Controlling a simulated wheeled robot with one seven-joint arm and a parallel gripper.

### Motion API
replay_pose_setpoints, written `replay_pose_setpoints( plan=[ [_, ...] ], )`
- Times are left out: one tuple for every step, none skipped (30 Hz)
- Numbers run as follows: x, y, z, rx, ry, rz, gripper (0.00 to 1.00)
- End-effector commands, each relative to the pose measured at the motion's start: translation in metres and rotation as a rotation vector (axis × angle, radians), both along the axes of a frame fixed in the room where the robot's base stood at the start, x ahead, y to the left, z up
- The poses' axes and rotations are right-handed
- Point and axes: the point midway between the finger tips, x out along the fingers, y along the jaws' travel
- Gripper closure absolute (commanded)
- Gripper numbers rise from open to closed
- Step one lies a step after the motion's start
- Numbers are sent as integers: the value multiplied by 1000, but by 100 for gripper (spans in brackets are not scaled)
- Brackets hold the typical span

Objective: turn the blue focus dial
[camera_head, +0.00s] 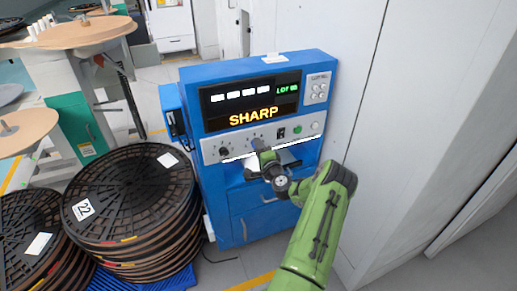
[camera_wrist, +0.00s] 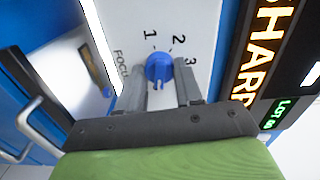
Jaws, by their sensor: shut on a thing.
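The blue focus dial (camera_wrist: 159,66) is a small round knob on the pale control strip of the blue station (camera_head: 233,192). In the wrist view the numbers 1, 2 and 3 are printed around it, with a partly visible "FOCUS" label. My gripper (camera_wrist: 161,75) has one grey finger on each side of the dial and is shut on it. Which number the dial points to is unclear. In the head view my gripper (camera_head: 260,149) is at the strip and mostly hides the dial. The station's display (camera_head: 253,117) reads "SHARP" in orange.
On the strip are a black knob (camera_head: 223,151) to the left and a green button (camera_head: 298,129) to the right. A stack of black reels (camera_head: 130,195) stands close left of the station. A white wall panel (camera_head: 372,130) is close on the right.

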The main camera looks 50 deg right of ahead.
Motion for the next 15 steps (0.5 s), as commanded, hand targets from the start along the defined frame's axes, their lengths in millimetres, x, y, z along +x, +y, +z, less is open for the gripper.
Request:
replay_pose_setpoints(
  plan=[
    [-1, 0, -1, 3, 1, -1, 95],
    [-1, 0, -1, 3, 1, -1, 95],
    [-1, 0, -1, 3, 1, -1, 95],
    [-1, 0, -1, 3, 1, -1, 62],
    [-1, 0, -1, 2, 1, -1, 57],
    [-1, 0, -1, 2, 1, -1, 51],
    [-1, 0, -1, 2, 1, -1, 46],
    [-1, 0, -1, 2, 1, -1, 42],
    [0, 0, -1, 2, 1, -1, 39],
    [0, 0, -1, 2, 1, -1, 39],
    [0, 0, -1, 1, 0, -1, 39],
    [0, 0, -1, 0, 1, -1, 39],
    [0, 0, -1, 1, 1, 0, 39],
    [0, 0, 0, 1, 1, 0, 39],
    [0, 0, 0, 1, 1, 0, 39]
  ],
)
